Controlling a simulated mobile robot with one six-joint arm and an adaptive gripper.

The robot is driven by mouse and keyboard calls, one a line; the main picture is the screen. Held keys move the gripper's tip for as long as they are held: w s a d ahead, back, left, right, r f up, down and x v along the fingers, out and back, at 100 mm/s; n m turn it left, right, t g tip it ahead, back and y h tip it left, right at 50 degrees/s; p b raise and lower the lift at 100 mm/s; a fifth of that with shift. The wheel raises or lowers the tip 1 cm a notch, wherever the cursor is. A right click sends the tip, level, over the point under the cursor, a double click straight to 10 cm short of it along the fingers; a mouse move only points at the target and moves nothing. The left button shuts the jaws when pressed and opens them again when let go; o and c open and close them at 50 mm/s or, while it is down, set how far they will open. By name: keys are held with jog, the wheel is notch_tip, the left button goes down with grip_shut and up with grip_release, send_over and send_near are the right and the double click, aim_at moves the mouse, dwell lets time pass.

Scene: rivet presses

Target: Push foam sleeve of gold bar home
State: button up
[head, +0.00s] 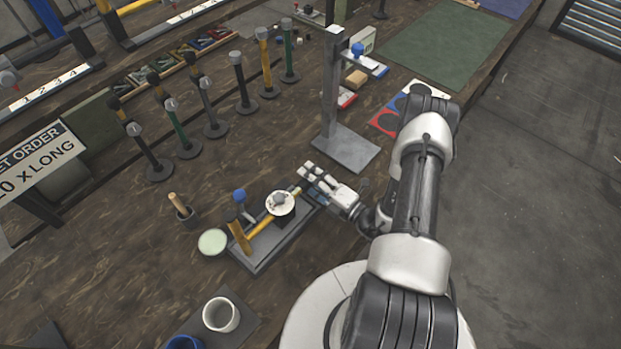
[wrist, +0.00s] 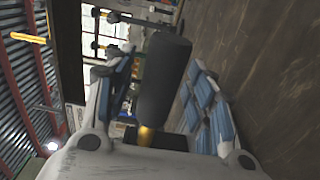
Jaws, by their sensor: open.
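A gold bar (head: 262,227) lies across a grey fixture (head: 262,262) on the bench, with a gold upright at its near left end. A round white piece with a grey knob sits over the bar's middle. My gripper (head: 313,175) is at the bar's far right end. In the wrist view, a dark grey foam sleeve (wrist: 165,75) shows between the fingers of my gripper (wrist: 160,90), which are apart. A bit of gold (wrist: 146,135) shows at the sleeve's lower end. Whether a finger touches the sleeve is unclear; in the head view the gripper largely hides the sleeve.
A grey post stand (head: 345,147) rises behind my gripper. A blue knob (head: 239,196), a pale green disc (head: 212,242) and a small holder (head: 187,216) stand left of the fixture. A white mug (head: 221,314) is in front. Several bars on stands line the back.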

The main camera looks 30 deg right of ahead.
grip_shut()
dwell(0.6)
